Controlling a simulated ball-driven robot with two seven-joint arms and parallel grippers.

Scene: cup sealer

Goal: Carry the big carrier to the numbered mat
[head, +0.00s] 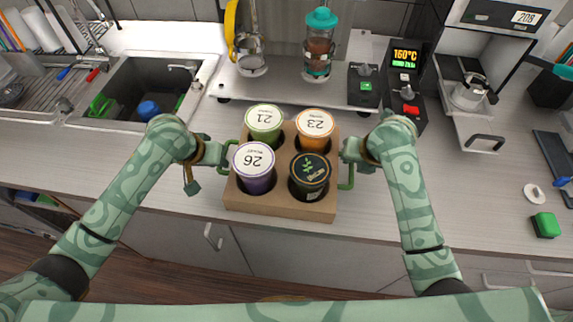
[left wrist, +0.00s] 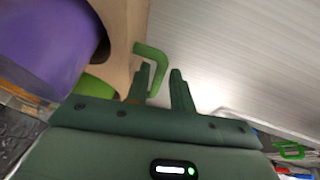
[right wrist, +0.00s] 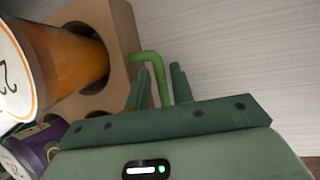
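The big carrier (head: 280,207) is a brown cardboard box at the counter's front edge. It holds a green cup (head: 264,121), an orange cup (head: 314,127), a purple cup (head: 254,166) and a dark cup with a plant picture (head: 310,175). It has green side handles. My left gripper (left wrist: 160,75) is open, its fingers on either side of the left handle (left wrist: 150,52). My right gripper (right wrist: 162,72) is open, its fingers either side of the right handle (right wrist: 146,56). I cannot make out a numbered mat in any view.
A sink (head: 150,88) lies left. A blender-like jar (head: 319,48), a panel reading 160°C (head: 404,60) and a coffee machine (head: 468,92) stand behind and right. A green block (head: 546,225) and a white disc (head: 534,193) lie far right. Counter right of the carrier is mostly clear.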

